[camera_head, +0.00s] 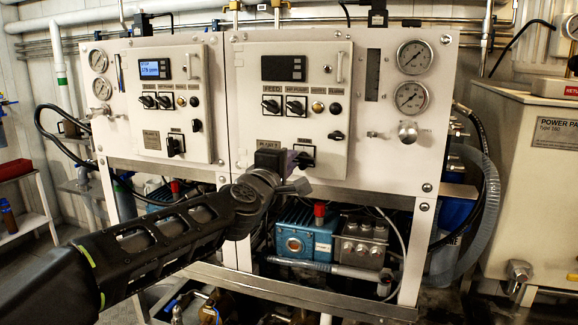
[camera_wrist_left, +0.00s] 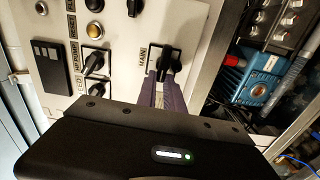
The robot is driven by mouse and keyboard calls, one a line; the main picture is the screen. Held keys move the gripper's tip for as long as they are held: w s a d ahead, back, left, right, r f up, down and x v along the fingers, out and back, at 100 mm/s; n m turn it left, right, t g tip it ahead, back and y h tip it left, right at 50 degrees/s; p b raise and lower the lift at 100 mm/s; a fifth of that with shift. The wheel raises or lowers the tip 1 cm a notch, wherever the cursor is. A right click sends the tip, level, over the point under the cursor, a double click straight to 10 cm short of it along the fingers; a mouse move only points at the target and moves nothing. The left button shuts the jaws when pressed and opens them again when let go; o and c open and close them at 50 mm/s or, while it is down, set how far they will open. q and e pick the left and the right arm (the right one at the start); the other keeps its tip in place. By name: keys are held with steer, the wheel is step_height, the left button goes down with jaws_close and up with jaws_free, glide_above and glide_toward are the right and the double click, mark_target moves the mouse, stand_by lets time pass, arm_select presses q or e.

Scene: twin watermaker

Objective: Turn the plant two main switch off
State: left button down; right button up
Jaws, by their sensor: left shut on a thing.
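The plant two main switch (camera_head: 305,157) is a black rotary knob on a pale plate, low on the right-hand panel door. It shows closer in the left wrist view (camera_wrist_left: 172,61), beside the word MAIN. My left gripper (camera_head: 290,162) is at this switch, with its purple fingers (camera_wrist_left: 162,88) shut on the black handle. The fingers cover part of the handle, so its exact angle is hard to tell. The plant two display (camera_head: 284,68) is dark. My right gripper is in neither view.
The plant one door (camera_head: 180,110) has a lit blue display (camera_head: 154,69) and its own main switch (camera_head: 175,145). Other plant two knobs (camera_head: 270,106) sit above the gripper. A blue pump (camera_head: 302,243) lies below the panel. Gauges (camera_head: 411,98) are at right.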

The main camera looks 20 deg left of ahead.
arm_select(q)
steer(key=shift+f+n, duration=0.1)
steer(key=shift+n, duration=0.2)
steer(key=c, duration=1.5)
jaws_free()
steer(key=shift+o, duration=0.2)
steer(key=shift+s, duration=0.1)
steer(key=s, duration=0.7)
steer(key=shift+s+a, duration=0.3)
